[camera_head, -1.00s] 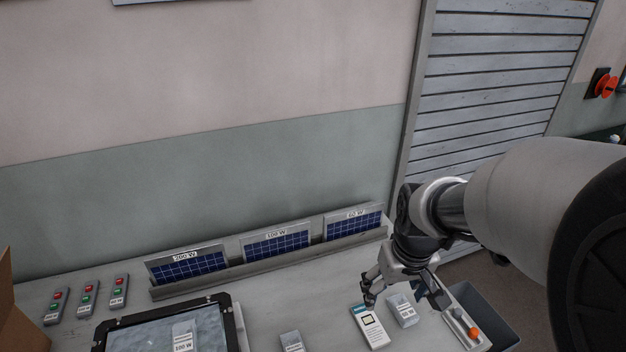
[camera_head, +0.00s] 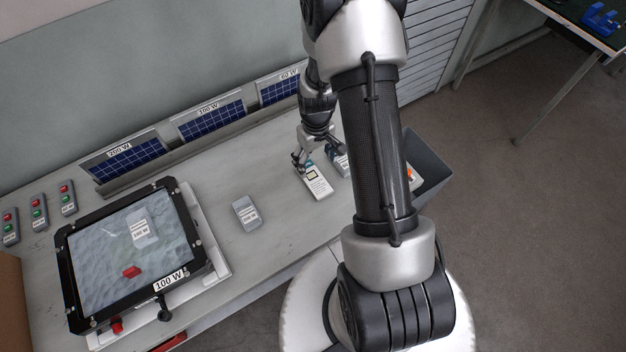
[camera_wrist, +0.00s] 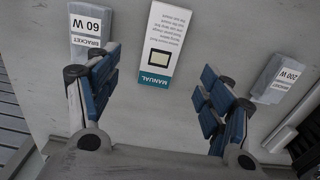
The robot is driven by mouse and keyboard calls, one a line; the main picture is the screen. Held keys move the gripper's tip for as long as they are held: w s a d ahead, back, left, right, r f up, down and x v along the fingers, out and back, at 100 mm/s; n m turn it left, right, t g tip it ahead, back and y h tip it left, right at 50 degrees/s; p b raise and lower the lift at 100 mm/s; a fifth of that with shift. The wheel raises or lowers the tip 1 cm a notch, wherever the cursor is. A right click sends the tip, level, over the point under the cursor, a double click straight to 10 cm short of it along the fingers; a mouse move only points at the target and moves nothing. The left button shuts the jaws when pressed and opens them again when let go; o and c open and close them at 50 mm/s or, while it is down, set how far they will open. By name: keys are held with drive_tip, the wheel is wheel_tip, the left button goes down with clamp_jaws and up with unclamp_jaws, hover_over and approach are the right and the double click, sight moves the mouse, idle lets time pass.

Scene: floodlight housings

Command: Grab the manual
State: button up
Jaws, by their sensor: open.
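The manual (camera_head: 318,184) is a flat white booklet with a teal end and a dark-framed picture, lying on the grey bench. In the wrist view the manual (camera_wrist: 163,45) lies face up, with its teal end marked MANUAL towards my gripper. My gripper (camera_head: 319,155) is at the far, teal end of the manual in the head view. In the wrist view my gripper (camera_wrist: 160,82) is open and empty, its blue-padded fingers apart to either side of the manual's line. I cannot tell its exact height above the bench.
A 60 W bracket (camera_wrist: 91,27) lies close by the left finger and a 200 W bracket (camera_wrist: 277,80) beyond the right finger. A framed 100 W panel (camera_head: 130,245) lies at left. Small solar panels (camera_head: 210,122) stand along the wall. A grey bin (camera_head: 430,170) is at right.

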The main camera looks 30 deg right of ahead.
sight(314, 178)
drive_tip(key=f+b, duration=0.1)
drive_tip(key=f, duration=0.5)
drive_tip(key=f+b, duration=0.1)
drive_tip(key=f, duration=0.2)
drive_tip(key=shift+w+a+f+b, duration=0.15)
drive_tip(key=shift+w+f+b, duration=0.1)
drive_tip(key=shift+b, duration=0.1)
drive_tip(key=shift+r, duration=0.1)
drive_tip(key=shift+c, duration=0.5)
drive_tip(key=c, duration=1)
drive_tip(key=shift+r, duration=0.1)
drive_tip(key=shift+c, duration=0.2)
